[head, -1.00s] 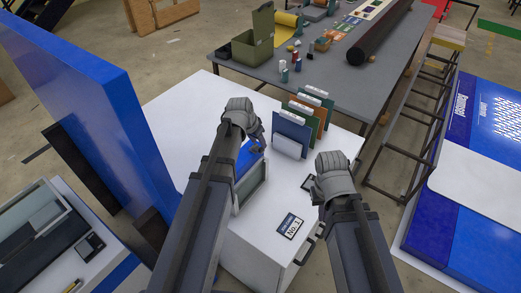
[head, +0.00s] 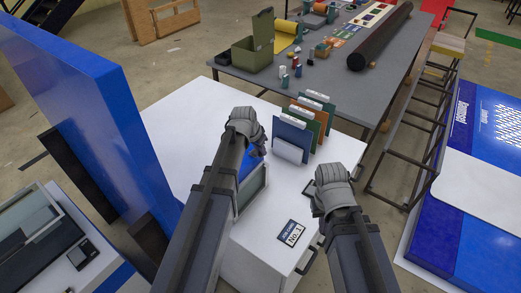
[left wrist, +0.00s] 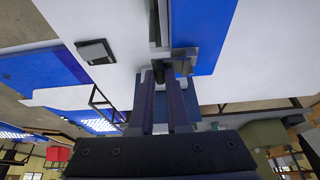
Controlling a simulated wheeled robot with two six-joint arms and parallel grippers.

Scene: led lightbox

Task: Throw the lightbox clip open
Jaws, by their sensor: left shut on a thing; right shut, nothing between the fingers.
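The lightbox (head: 252,188) stands on the white cabinet top, a blue panel with a grey frame, partly hidden by my left arm. In the left wrist view its blue face (left wrist: 208,35) and grey frame edge (left wrist: 159,22) show close ahead of the fingers. My left gripper (head: 257,150) is at the lightbox's upper edge. In the left wrist view its fingers (left wrist: 178,72) are closed on a small grey clip (left wrist: 184,55) at the frame edge; the contact is dark and partly hidden. My right gripper (head: 316,205) is shut and empty above the cabinet's right side, its fingertips mostly hidden.
A rack of coloured folders (head: 305,120) stands behind the lightbox. A label card (head: 291,233) lies at the cabinet's front. A tall blue panel (head: 95,110) rises at left. The grey worktable (head: 345,95) is behind.

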